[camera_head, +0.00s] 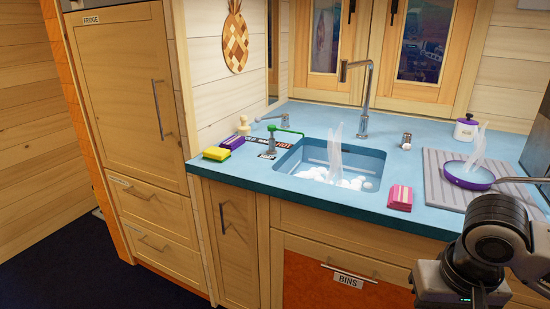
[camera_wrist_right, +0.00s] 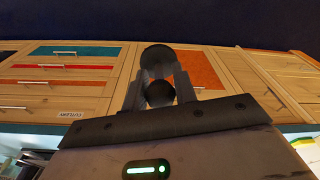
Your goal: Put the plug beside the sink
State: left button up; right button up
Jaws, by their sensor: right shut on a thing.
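The sink (camera_head: 291,160) is a blue basin set in the blue counter (camera_head: 385,164), with white suds and wispy white plumes in it. In the right wrist view, my right gripper (camera_wrist_right: 159,88) is shut on a dark plug (camera_wrist_right: 157,56), with a round disc beyond the fingertips and a ball-like knob between the fingers. In the head view my right arm is at the lower right, in front of the counter; its gripper and the plug cannot be made out there. My left gripper is in neither view.
A pink sponge stack (camera_head: 400,197) lies at the counter's front edge, right of the sink. A purple pan (camera_head: 468,177) stands on the ribbed drainer (camera_head: 438,186). A tall tap (camera_head: 366,95) rises behind the sink. A yellow sponge (camera_head: 216,153) lies left. Counter between sink and drainer is mostly clear.

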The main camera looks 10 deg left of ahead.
aim_at(242, 170)
jog(key=u, duration=0.75)
jog(key=i, duration=0.7)
jog(key=u, duration=0.8)
jog(key=i, duration=1)
jog(key=z, duration=0.95)
jog(key=i, duration=0.6)
jog(key=z, duration=0.6)
